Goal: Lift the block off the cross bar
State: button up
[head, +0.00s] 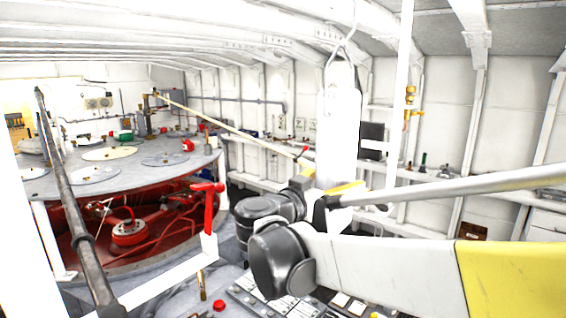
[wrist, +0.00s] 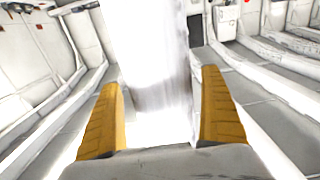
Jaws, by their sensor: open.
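The block (head: 338,125) is a tall, white, overexposed body hanging upright from a thin hook (head: 345,42). The hook runs up to the top of the head view. What it hangs on is cut off there, and I cannot make out the cross bar. My gripper (head: 326,184) is at the block's lower end in the head view, its yellow fingers partly hidden by the arm. In the wrist view my gripper (wrist: 160,80) is open, with a yellow finger on each side of the white block (wrist: 150,45). Gaps seem to show beside both fingers; contact cannot be told.
A large round grey table (head: 110,165) with red machinery below stands at left. A dark pole (head: 70,195) and a red-handled post (head: 208,205) are nearer. A white upright (head: 400,95) stands just right of the block. Wall shelves (head: 440,180) line the right side.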

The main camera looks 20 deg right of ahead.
jog(key=c, duration=1.5)
jog(key=shift+r, duration=0.1)
